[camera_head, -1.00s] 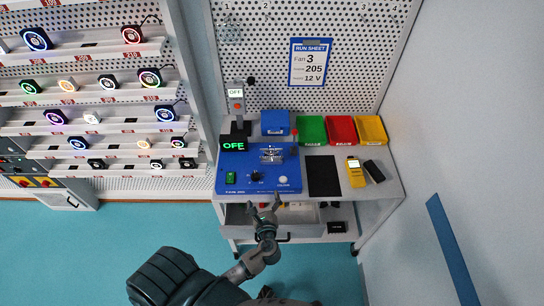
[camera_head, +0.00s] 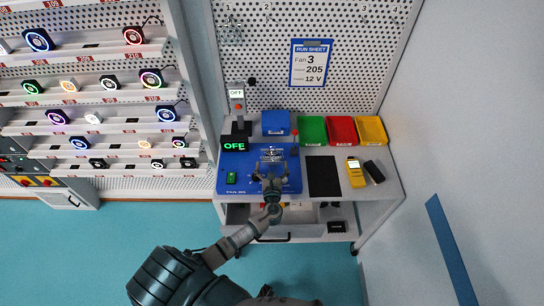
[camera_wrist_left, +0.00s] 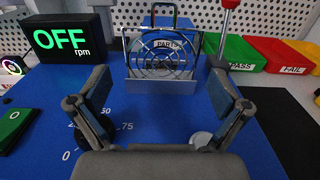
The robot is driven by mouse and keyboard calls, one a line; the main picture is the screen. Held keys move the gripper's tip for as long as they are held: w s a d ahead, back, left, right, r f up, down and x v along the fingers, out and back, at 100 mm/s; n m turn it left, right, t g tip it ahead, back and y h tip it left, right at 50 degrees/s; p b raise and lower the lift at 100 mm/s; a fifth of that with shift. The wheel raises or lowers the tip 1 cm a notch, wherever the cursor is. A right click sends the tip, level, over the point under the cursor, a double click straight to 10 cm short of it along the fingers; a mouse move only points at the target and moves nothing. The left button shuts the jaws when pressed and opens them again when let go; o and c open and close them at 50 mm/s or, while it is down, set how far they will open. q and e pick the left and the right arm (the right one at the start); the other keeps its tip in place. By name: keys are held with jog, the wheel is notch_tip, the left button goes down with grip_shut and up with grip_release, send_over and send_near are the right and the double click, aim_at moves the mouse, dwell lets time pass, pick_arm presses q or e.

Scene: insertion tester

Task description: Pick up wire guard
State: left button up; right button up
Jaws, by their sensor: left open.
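In the head view the guard (camera_head: 271,154) is small, just beyond my left gripper (camera_head: 271,172). The left gripper is open and empty above the tester's front panel. In the left wrist view its two fingers (camera_wrist_left: 161,90) are spread wide, with the guard ahead between them and apart from them. My right gripper is not in view.
A black display (camera_wrist_left: 70,40) reading OFF stands left of the guard. A red-topped lever (camera_head: 295,142) stands to its right. Blue (camera_head: 276,133), green (camera_head: 312,141), red and yellow bins line the back. A black mat (camera_head: 323,176) and yellow meter (camera_head: 355,173) lie right.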

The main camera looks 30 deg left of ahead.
aim_at(272, 151)
pick_arm(q)
jog(key=x, duration=0.4)
jog(key=shift+w+f, duration=0.1)
jog(key=shift+w, duration=0.3)
jog(key=shift+s, duration=0.1)
jog(key=c, duration=0.7)
jog(key=shift+r, duration=0.4)
notch_tip(272, 151, up, 3)
jog(key=shift+s+r+p, duration=0.1)
jog(key=shift+p, duration=0.4)
jog(key=r+v, duration=0.1)
jog(key=v, duration=1.4)
jog(key=shift+s+d+b, duration=0.2)
jog(key=shift+s+b, duration=0.1)
jog(key=shift+s, duration=0.05)
